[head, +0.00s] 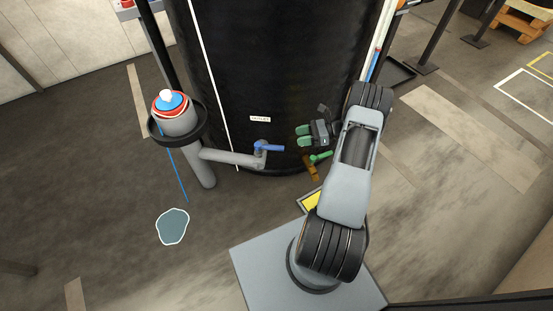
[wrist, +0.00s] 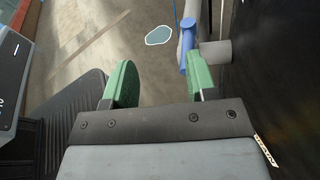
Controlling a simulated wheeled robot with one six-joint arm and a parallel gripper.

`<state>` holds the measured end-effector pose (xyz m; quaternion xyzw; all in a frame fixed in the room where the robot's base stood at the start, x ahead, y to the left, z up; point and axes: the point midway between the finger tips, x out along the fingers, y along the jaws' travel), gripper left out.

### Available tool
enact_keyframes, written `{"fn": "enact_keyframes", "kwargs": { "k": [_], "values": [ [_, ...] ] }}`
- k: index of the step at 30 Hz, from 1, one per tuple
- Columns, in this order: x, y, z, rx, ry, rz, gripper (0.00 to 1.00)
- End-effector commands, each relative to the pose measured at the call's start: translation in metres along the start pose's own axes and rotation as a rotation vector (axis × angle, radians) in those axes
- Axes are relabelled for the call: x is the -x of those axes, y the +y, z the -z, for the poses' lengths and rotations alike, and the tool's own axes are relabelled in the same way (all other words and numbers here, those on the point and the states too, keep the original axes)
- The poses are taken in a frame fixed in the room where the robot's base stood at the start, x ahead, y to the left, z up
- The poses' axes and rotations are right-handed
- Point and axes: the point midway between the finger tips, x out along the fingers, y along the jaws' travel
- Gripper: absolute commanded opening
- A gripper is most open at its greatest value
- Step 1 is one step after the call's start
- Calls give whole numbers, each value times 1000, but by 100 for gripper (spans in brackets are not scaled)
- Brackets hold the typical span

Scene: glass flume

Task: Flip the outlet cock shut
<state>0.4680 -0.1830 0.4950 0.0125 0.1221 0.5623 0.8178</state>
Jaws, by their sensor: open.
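A blue lever (head: 270,148) sits on a grey pipe fitting low on the front of the black tank (head: 235,70), pointing right. In the wrist view, the blue lever (wrist: 187,38) is beyond the right finger of my gripper (wrist: 160,82).
A grey pipe (head: 228,157) runs left from the blue lever to a standpipe with a black dish (head: 151,128) holding a red, white and blue object (head: 170,102). A puddle-like patch (head: 172,226) lies on the open floor. The tank wall is close on the right in the wrist view.

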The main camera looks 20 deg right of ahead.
Motion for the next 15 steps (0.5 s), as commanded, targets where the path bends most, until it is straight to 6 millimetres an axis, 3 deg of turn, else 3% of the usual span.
{"fn": "enact_keyframes", "kwargs": {
  "k": [1, 6, 10, 15],
  "values": [
    [3, -6, 36, -45, -52, 35, 52],
    [15, -13, 85, -136, -173, 113, 52],
    [16, -15, 101, -167, -216, 140, 52],
    [0, -18, 101, -177, -231, 146, 52]
  ]
}}
